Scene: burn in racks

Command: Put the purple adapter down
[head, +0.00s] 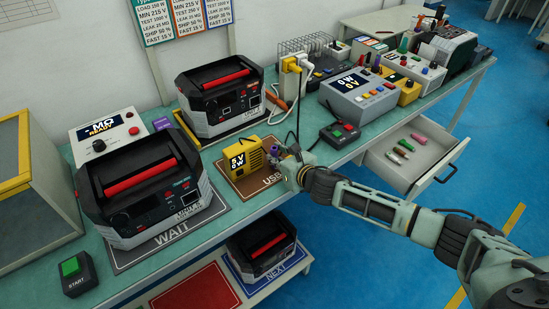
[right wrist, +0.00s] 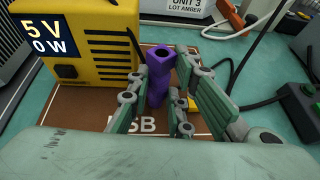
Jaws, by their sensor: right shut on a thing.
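The purple adapter (right wrist: 158,76) stands about upright between the fingers of my right gripper (right wrist: 160,95) in the right wrist view. It shows as a small purple piece in the head view (head: 275,155). My right gripper (head: 280,162) is shut on it, over the brown mat marked USB (head: 236,187). Whether the adapter's base touches the mat is hidden by the fingers. The yellow box reading 5 V 0 W (head: 247,158) stands just left of the gripper on the same mat. My left gripper is not in view.
Black units with red handles stand on the WAIT mat (head: 133,262) and behind the USB mat. An open drawer (head: 412,165) with several coloured pieces is at the right.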

